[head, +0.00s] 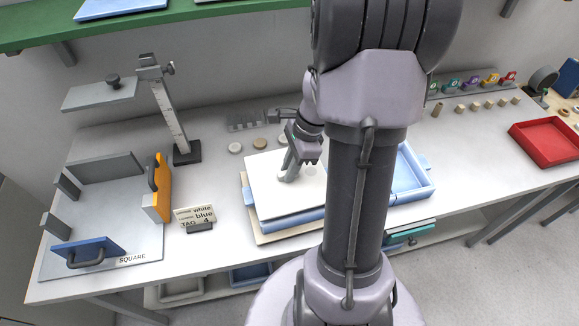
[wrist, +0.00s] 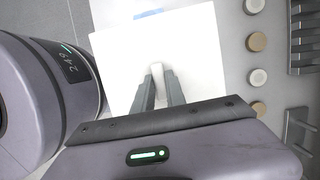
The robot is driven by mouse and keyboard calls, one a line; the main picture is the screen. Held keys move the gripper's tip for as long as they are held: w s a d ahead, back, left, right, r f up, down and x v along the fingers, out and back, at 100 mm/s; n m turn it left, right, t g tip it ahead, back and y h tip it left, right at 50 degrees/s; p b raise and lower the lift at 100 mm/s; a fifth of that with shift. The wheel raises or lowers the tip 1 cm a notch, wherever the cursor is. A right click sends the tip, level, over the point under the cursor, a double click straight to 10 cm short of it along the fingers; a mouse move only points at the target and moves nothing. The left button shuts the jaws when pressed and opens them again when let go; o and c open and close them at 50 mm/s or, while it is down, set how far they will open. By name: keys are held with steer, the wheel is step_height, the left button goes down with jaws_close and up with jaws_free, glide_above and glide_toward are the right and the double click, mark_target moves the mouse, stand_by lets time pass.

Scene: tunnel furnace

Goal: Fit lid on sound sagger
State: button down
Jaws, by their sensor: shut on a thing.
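My gripper (head: 298,162) is shut on the small upright handle (wrist: 157,70) of a flat white lid (head: 262,180). In the wrist view the lid (wrist: 118,58) fills the middle, with both fingers beside the handle. In the head view the lid is over a light blue sagger (head: 293,222), whose blue wall shows along the front and at the left corner. I cannot tell whether the lid touches the rim. A patch of blue shows past the lid's edge in the wrist view. A second light blue sagger (head: 422,181) is to the right, partly behind my arm.
A beige board (head: 262,239) lies under the covered sagger. A sign (head: 195,215) reads white, blue, TAG 4. A square fixture (head: 120,225) with orange and blue handled blocks stands left, beside a height gauge (head: 170,110). Small discs (head: 235,148) lie behind; a red tray (head: 545,140) is far right.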

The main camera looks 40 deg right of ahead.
steer(key=shift+f, duration=0.55)
steer(key=shift+f+b, duration=0.65)
steer(key=shift+b, duration=0.15)
steer(key=c, duration=1.3)
jaws_free()
steer(key=shift+r, duration=0.1)
steer(key=p+v, duration=0.6)
steer(key=v, duration=1.1)
steer(key=shift+s+r, duration=0.1)
